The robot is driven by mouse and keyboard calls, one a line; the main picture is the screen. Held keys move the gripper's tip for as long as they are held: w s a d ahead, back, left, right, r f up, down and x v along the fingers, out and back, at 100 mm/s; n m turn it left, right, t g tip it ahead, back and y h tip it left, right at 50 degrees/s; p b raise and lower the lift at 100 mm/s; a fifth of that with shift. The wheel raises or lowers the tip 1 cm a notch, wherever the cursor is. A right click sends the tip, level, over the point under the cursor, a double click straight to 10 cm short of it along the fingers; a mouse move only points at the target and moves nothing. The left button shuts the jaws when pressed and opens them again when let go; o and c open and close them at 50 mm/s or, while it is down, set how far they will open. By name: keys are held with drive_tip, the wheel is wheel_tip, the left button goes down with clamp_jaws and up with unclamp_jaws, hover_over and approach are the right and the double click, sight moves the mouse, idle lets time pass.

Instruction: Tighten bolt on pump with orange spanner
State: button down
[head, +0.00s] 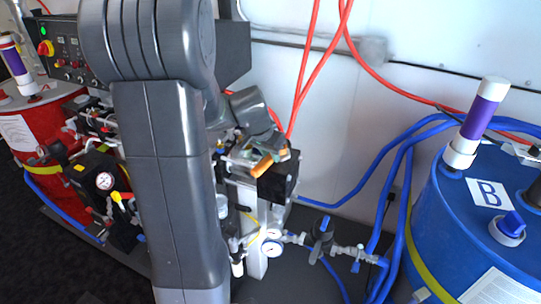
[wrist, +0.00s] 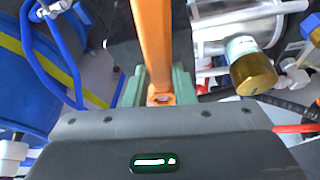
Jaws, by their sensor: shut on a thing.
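My gripper (wrist: 160,88) has green fingers that are shut on the orange spanner (wrist: 153,40). In the wrist view the spanner runs straight up from between the fingers and out of the top edge, so its far end is out of sight. In the head view my grey arm covers the middle, and its wrist is over the pump unit (head: 275,185). In the wrist view a silver pump cylinder (wrist: 215,28) with a brass cap (wrist: 253,74) lies right of the spanner. I cannot pick out the bolt.
A blue drum (head: 450,225) marked B stands at the right, with blue hoses beside it. A red drum (head: 45,130) and a control panel (head: 75,60) are at the left. Red hoses (head: 310,55) hang behind the pump. Gauges and valves (head: 320,240) sit low beside it.

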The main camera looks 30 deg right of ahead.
drive_tip(key=shift+w+r, duration=0.1)
drive_tip(key=shift+w+m+b, duration=0.15)
drive_tip(key=shift+m+b, duration=0.15)
drive_tip(key=shift+b, duration=0.25)
drive_tip(key=shift+a, duration=0.1)
drive_tip(key=c, duration=1.1)
unclamp_jaws()
drive_tip(key=shift+s, duration=0.2)
